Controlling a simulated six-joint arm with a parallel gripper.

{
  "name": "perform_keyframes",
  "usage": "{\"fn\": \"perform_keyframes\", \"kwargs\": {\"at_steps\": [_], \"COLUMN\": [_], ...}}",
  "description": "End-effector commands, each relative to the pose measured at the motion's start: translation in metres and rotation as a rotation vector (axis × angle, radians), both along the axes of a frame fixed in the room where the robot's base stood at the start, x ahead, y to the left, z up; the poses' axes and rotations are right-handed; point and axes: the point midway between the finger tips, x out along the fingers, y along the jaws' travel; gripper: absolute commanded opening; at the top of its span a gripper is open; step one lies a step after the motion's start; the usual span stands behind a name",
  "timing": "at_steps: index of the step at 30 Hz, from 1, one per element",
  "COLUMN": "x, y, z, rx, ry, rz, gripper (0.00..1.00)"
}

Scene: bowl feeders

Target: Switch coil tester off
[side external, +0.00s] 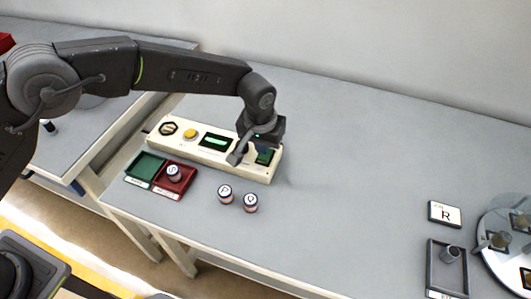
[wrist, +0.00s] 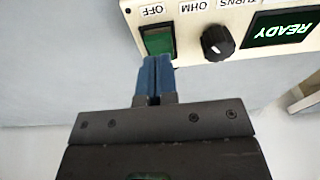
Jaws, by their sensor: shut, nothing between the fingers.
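The coil tester (side external: 176,145) is a long cream box on the grey table. Its green rocker switch, labelled OFF, shows in the wrist view (wrist: 158,41) at the panel's end, and in the side view (side external: 264,157) just below my gripper. Its green display reads READY in the wrist view (wrist: 283,29); it is lit in the side view (side external: 214,141) too. My gripper (wrist: 154,60) is shut and empty, its blue fingertips at the switch's near edge. I cannot tell whether they touch it. In the side view, my gripper (side external: 240,157) hides part of the panel.
A black knob (wrist: 217,41) sits beside the switch. A yellow button (side external: 190,134) is farther along the panel. A green tray (side external: 146,165) and a red tray (side external: 170,184) holding a coil lie in front. Two coils, P (side external: 226,194) and Q (side external: 250,202), stand nearby. The table's middle is clear.

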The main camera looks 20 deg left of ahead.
Motion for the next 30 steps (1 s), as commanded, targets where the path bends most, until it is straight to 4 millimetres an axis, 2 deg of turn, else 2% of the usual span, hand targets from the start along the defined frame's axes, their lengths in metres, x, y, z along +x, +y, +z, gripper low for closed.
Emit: {"fn": "perform_keyframes", "kwargs": {"at_steps": [30], "x": [0.000], "y": [0.000], "z": [-0.014], "rx": [0.000], "ry": [0.001], "rz": [0.000], "gripper": [0.00]}}
